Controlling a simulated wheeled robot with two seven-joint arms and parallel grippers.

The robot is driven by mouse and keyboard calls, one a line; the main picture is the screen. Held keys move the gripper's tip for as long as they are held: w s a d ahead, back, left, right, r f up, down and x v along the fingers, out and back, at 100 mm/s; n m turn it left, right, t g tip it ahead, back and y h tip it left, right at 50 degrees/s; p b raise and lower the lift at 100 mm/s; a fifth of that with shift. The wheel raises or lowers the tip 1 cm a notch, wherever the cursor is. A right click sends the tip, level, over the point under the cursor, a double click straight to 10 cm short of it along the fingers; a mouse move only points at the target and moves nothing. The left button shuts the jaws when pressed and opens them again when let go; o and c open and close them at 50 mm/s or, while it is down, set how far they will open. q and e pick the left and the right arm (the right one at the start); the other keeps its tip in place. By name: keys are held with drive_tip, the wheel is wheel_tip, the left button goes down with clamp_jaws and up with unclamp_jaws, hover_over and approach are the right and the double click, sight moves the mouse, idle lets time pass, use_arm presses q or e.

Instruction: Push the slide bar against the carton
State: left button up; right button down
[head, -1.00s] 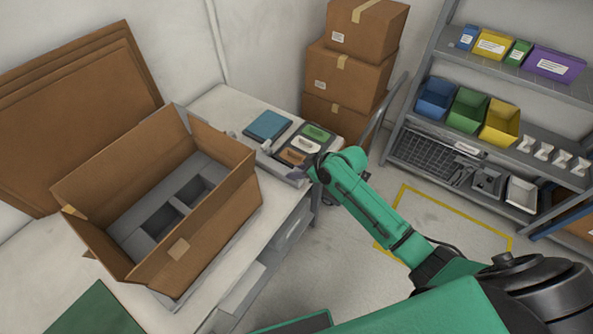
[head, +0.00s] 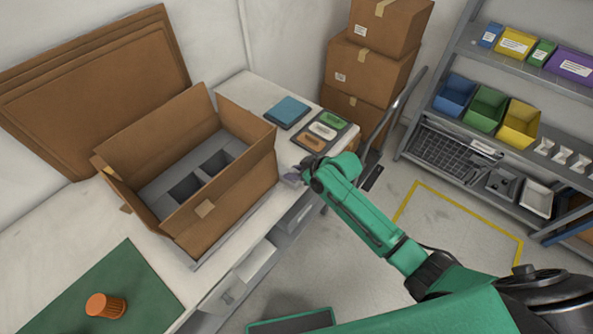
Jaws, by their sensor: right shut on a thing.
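The open brown carton (head: 243,178) stands on the white bench with a grey divided insert (head: 165,190) inside. My right gripper (head: 292,178) is close beside the carton's lower right corner, at the bench edge. It is shut, apparently on the end of the slide bar, though its fingertips are small and partly covered by my wrist. The rest of the slide bar is hidden behind the carton's right wall, so I cannot tell whether it touches the carton. My left gripper is not in view.
A blue flat box (head: 287,112) and a dark tray (head: 345,130) with coloured pieces lie behind the gripper. A green mat (head: 75,285) holds an orange ribbed knob (head: 106,306). Stacked cartons (head: 372,70) and a shelf (head: 450,138) stand beyond.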

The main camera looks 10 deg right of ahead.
drive_tip(key=c, duration=0.7)
unclamp_jaws()
drive_tip(key=shift+s+a+f, duration=0.15)
drive_tip(key=shift+s+f, duration=0.05)
drive_tip(key=shift+c, duration=0.2)
drive_tip(key=shift+o, duration=0.9)
drive_tip(key=shift+s+a, duration=0.1)
drive_tip(key=shift+a, duration=0.05)
drive_tip(key=shift+a+r, duration=0.1)
drive_tip(key=shift+r, duration=0.05)
drive_tip(key=shift+w+d, duration=0.2)
drive_tip(key=shift+d, duration=0.05)
drive_tip(key=shift+s+d+r, duration=0.1)
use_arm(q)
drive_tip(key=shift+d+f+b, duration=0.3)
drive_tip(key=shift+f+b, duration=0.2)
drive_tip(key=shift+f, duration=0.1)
use_arm(e)
drive_tip(key=v, duration=1.4)
drive_tip(key=shift+a+r, duration=0.2)
drive_tip(key=shift+a, duration=0.05)
